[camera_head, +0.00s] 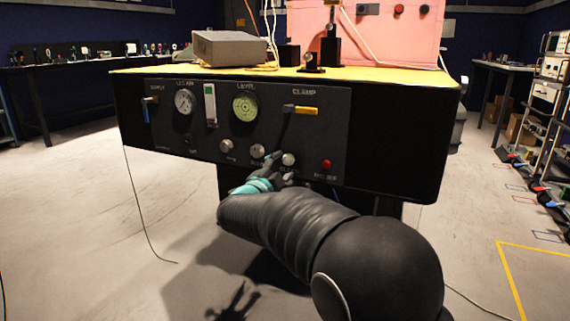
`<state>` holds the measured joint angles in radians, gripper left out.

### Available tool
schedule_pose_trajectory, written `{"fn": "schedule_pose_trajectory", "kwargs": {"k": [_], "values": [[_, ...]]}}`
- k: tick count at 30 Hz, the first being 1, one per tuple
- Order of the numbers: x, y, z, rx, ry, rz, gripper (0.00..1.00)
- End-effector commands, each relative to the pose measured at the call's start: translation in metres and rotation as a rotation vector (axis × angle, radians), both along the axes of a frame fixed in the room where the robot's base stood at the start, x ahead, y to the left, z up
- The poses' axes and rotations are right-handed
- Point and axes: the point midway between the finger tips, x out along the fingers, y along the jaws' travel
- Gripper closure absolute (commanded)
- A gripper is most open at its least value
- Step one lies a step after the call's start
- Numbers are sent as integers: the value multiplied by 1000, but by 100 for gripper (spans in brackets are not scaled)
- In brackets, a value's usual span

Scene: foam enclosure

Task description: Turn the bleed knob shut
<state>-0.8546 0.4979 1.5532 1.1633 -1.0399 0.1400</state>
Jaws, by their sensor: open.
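A black panel (325,120) on the front of the bench carries three small pale round knobs along its lower part: a left one (227,146), a middle one (257,151) and a right one (288,159). The small labels under them are too blurred to tell which is the bleed knob. My gripper (281,166), with teal parts behind its fingers, is open just in front of the panel. Its fingers are close to the middle and right knobs, below and in front of the right one. I cannot tell whether they touch a knob. The gripper partly hides the labels.
A red button (326,164) is right of the knobs. Above are a yellow clamp handle (300,110), a green-faced level gauge (244,107), a white gauge (184,101) and a blue supply lever (148,110). A grey box (229,48) sits on the yellow benchtop (385,76). Floor at left is mostly clear.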

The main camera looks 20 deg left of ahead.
Motion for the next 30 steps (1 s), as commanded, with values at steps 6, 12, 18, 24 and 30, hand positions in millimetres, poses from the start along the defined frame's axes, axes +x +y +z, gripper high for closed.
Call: {"fn": "schedule_pose_trajectory", "kwargs": {"k": [6, 12, 18, 24, 30], "values": [[-46, 4, -3, 1, 0, 3, 43], [-74, 6, -5, 0, 0, 4, 43], [-84, 6, -6, 0, 0, 1, 43], [-84, 6, -6, 0, 0, 1, 43], [-84, 6, -6, 0, 0, 1, 43]]}}
